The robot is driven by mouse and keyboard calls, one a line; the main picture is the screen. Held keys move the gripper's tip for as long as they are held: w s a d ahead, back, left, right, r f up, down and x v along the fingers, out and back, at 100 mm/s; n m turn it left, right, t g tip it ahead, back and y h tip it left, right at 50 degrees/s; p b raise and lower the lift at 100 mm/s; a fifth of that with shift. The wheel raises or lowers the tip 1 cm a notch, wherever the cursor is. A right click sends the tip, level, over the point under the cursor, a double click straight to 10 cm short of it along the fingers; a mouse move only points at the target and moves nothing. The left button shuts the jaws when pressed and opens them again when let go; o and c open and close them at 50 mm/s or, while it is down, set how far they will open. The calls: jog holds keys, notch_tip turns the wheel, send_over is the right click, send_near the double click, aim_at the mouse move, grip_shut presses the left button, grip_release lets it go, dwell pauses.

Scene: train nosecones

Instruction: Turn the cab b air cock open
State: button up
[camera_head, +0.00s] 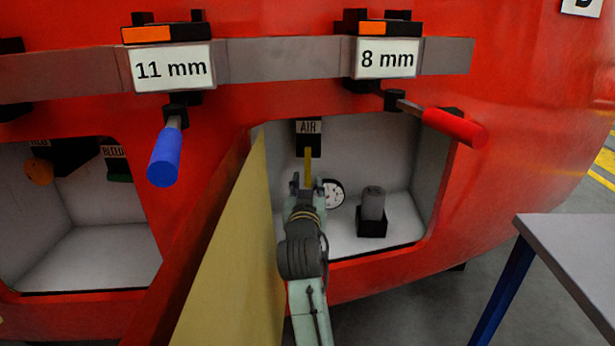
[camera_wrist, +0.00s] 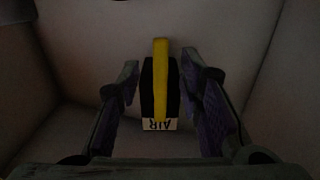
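The air cock is a yellow lever (camera_head: 308,166) hanging down from a black block labelled AIR (camera_head: 308,140), inside the right recess of the red nosecone. My gripper (camera_head: 307,186) is inside this recess, at the lower end of the lever. In the wrist view the yellow lever (camera_wrist: 161,75) shows between my two fingers (camera_wrist: 166,88), which stand apart with a gap on each side. The black block (camera_wrist: 148,90) and its upside-down AIR label show behind the lever. My gripper is open and holds nothing. The lever's lower tip is partly hidden by my gripper in the head view.
An open yellow-faced door (camera_head: 238,250) stands just left of my arm. A gauge (camera_head: 333,193) and a grey cylinder on a black base (camera_head: 372,205) are in the recess. Tools with blue (camera_head: 164,157) and red (camera_head: 455,127) handles hang above. A table (camera_head: 575,245) stands right.

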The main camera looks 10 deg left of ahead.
aim_at(308, 179)
jog(key=shift+w+a, duration=0.2)
jog(key=shift+w, duration=0.75)
jog(key=shift+w+a, duration=0.2)
jog(key=shift+w, duration=0.75)
jog(key=shift+c, duration=0.4)
grip_shut()
